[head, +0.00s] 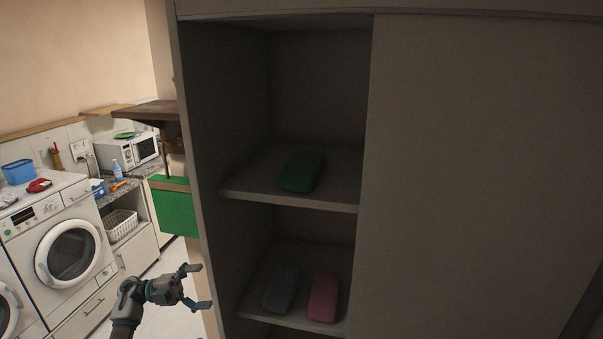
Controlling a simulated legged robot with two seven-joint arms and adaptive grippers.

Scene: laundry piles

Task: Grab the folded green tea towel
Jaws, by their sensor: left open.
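The folded green tea towel (303,172) lies alone on the upper visible shelf (335,198) of a tall open cabinet. My left gripper (204,286) is at the lower left, outside the cabinet and in front of its left side. It is open, with its fingers spread apart and nothing between them. It is well below and to the left of the green towel, not touching it. My right gripper is not in view.
A grey-blue folded cloth (282,289) and a pink one (324,297) lie on the shelf below. The cabinet's left side panel (215,150) and closed right door (480,170) flank the opening. A washing machine (70,250) and microwave (133,152) stand at left.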

